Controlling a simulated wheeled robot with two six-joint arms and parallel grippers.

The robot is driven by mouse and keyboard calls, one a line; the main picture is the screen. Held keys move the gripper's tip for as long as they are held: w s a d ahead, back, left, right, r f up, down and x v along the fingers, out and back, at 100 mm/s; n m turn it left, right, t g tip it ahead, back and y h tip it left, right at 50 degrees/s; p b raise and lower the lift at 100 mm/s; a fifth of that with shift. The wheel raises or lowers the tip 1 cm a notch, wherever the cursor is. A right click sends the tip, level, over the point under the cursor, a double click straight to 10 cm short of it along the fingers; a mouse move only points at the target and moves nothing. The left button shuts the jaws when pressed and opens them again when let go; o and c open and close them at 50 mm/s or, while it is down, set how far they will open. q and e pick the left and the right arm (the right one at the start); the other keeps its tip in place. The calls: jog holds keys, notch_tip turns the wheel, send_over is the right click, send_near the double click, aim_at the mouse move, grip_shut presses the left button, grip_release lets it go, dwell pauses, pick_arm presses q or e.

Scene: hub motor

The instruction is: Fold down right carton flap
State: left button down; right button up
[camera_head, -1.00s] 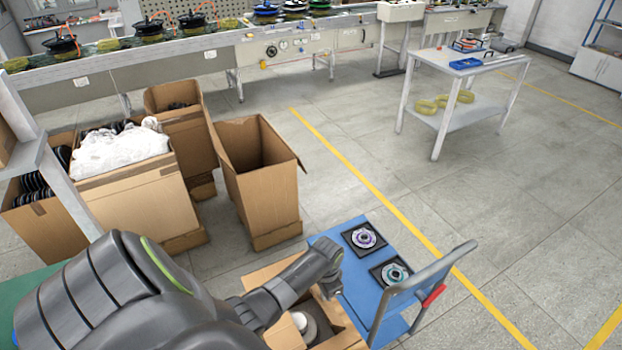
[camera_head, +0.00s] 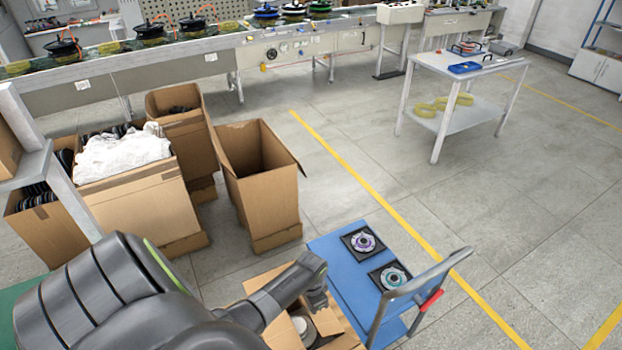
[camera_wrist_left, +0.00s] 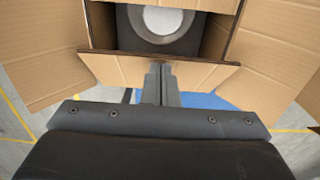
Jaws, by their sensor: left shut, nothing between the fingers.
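The open carton (camera_head: 284,334) stands on the blue trolley, with a round grey-white motor part (camera_head: 303,327) inside. In the left wrist view the carton opening is at the top, with the round part (camera_wrist_left: 163,20) in it. One flap spreads out at picture right (camera_wrist_left: 268,52), one at picture left (camera_wrist_left: 45,45), and a near flap (camera_wrist_left: 110,70) lies across the front edge. My left gripper (camera_wrist_left: 158,80) is shut and empty, its fingertips at the near flap; whether they touch it I cannot tell. In the head view the left wrist (camera_head: 316,290) hangs over the carton's right side. My right gripper is not in view.
The blue trolley (camera_head: 335,258) carries two black trays with round parts (camera_head: 362,241) and has a grey handle (camera_head: 425,285) on the right. Tall cartons (camera_head: 262,190) stand behind on the left. The floor right of the trolley is free.

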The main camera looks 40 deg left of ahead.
pick_arm(q)
jog(key=shift+f, duration=0.2)
jog(key=shift+f+b, duration=1.9)
jog(key=shift+f, duration=0.55)
jog(key=shift+r, duration=0.1)
notch_tip(320, 180, up, 3)
jog(key=p, duration=0.3)
jog(key=shift+r+p, duration=0.1)
jog(key=shift+p, duration=0.2)
notch_tip(320, 180, up, 3)
jog(key=shift+r+p, duration=0.1)
jog(key=shift+p, duration=1)
jog(key=shift+r, duration=1.25)
